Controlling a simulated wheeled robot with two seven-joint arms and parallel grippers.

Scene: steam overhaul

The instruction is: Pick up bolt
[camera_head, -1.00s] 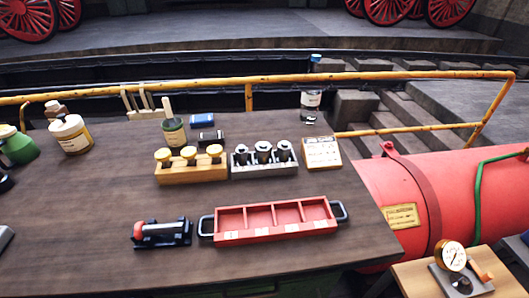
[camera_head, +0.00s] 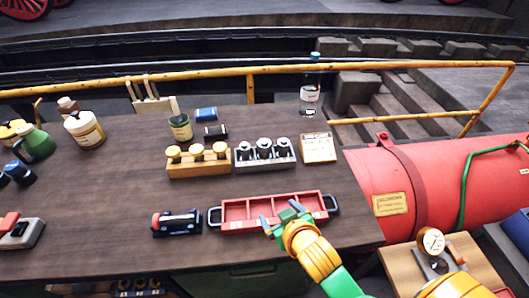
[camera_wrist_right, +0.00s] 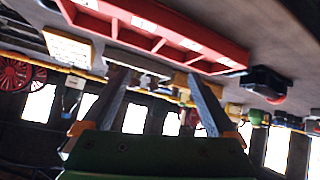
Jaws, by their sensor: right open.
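No compartment I can see into clearly holds anything. My left gripper is out of view.
A wooden block with yellow-topped pieces (camera_head: 198,168) stands left of the grey holder, a labelled board (camera_head: 318,148) right of it. A small device (camera_head: 177,223) lies left of the tray. A gauge (camera_head: 431,241) stands on a side table. The bench's left middle is clear.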

